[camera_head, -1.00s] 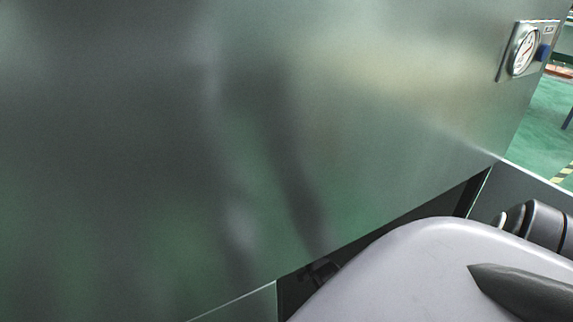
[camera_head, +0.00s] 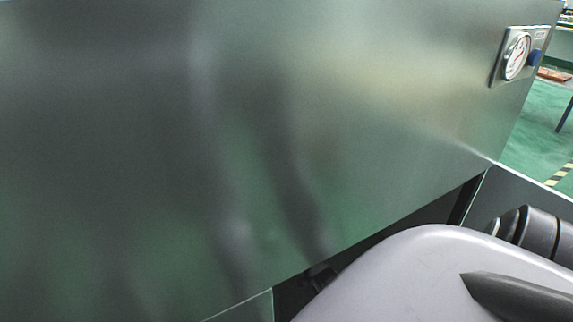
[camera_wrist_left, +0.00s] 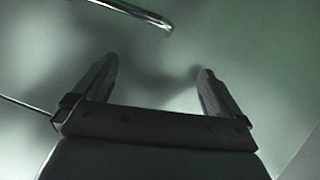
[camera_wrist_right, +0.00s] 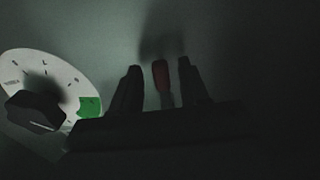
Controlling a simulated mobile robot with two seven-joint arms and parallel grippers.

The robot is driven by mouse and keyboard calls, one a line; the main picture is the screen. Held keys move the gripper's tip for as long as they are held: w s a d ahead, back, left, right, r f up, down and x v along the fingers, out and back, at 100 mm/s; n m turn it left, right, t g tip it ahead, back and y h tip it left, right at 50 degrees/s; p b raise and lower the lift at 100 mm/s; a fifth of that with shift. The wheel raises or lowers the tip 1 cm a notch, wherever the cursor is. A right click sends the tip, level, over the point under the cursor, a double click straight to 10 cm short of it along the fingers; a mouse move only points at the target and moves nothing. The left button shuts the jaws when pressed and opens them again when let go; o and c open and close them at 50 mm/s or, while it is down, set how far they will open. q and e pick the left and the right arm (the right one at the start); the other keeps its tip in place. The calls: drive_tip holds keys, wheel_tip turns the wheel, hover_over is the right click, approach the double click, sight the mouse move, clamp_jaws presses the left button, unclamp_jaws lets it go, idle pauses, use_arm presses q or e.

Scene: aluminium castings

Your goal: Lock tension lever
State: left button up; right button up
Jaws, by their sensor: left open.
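In the right wrist view a lever with a red grip (camera_wrist_right: 161,76) stands between the fingers of my right gripper (camera_wrist_right: 158,66). The fingers are apart, with a dark gap on each side of the lever; contact is not visible. Left of it is a white dial plate with a black knob (camera_wrist_right: 36,112) and a green field (camera_wrist_right: 89,107). My left gripper (camera_wrist_left: 158,68) is open and empty in front of a smooth metal surface. Neither gripper shows in the head view, and the lever is not visible there.
A large metal panel (camera_head: 250,120) fills most of the head view. A metal bar (camera_wrist_left: 140,12) crosses the top of the left wrist view. Green floor (camera_head: 545,125) shows at far right.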

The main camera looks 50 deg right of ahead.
use_arm(q)
drive_tip(key=a+p, duration=0.1)
drive_tip(key=s+a+y+p, duration=0.1)
drive_tip(key=shift+a+m+y+p, duration=0.2)
drive_tip(key=shift+m+y+p, duration=0.1)
use_arm(e)
drive_tip(key=v, duration=0.7)
use_arm(q)
drive_tip(key=shift+d+r, duration=0.15)
